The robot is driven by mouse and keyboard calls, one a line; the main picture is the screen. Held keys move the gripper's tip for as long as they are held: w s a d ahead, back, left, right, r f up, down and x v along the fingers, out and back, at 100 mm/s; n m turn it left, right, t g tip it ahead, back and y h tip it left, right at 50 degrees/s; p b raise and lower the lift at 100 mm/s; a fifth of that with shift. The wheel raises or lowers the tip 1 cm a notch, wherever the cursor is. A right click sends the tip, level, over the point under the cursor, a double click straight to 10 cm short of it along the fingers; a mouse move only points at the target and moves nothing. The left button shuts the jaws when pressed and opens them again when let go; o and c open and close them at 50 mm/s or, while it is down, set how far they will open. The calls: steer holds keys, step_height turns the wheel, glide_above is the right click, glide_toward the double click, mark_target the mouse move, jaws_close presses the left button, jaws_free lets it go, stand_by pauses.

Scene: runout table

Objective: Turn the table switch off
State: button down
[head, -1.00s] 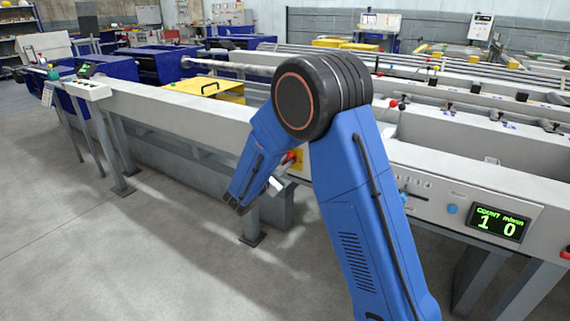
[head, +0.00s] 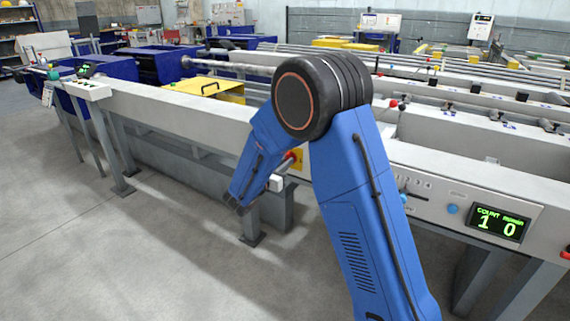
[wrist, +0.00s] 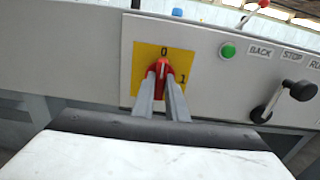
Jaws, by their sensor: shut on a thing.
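The table switch is a red rotary knob (wrist: 160,67) on a yellow plate (wrist: 144,62) marked 0 at the top and 1 at the right. In the wrist view the white line on the knob points up, near the 0. My gripper (wrist: 167,88) has its two grey fingers closed on the knob, one on each side, and they hide its lower part. In the head view the yellow plate (head: 299,158) shows beside my blue arm, with my gripper (head: 286,168) against the knob, partly hidden.
In the wrist view a green button (wrist: 228,50) and a black-knobbed lever (wrist: 284,102) by the BACK and STOP labels sit right of the switch. The floor at left is clear.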

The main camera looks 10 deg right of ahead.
steer(key=shift+f, duration=0.1)
steer(key=c, duration=1.8)
jaws_free()
steer(key=shift+o, duration=0.2)
steer(key=v, duration=1.7)
steer(key=shift+s+a, duration=0.2)
steer(key=s+d+r+m+g+y, duration=0.1)
steer(key=s+d+r+m+g, duration=0.1)
steer(key=s+d+m+g, duration=0.55)
steer(key=s+d+r+m+g+y, duration=0.1)
steer(key=s+d+r+m+g, duration=0.3)
steer(key=s+d, duration=0.8)
steer(key=s+d+m+t+y, duration=0.1)
steer(key=s+m+t+y, duration=0.2)
steer(key=s+m+y, duration=0.7)
steer(key=s+m, duration=0.5)
steer(key=s, duration=0.2)
steer(key=shift+d+m+y, duration=0.25)
steer(key=shift+m+y, duration=0.1)
steer(key=shift+y, duration=0.05)
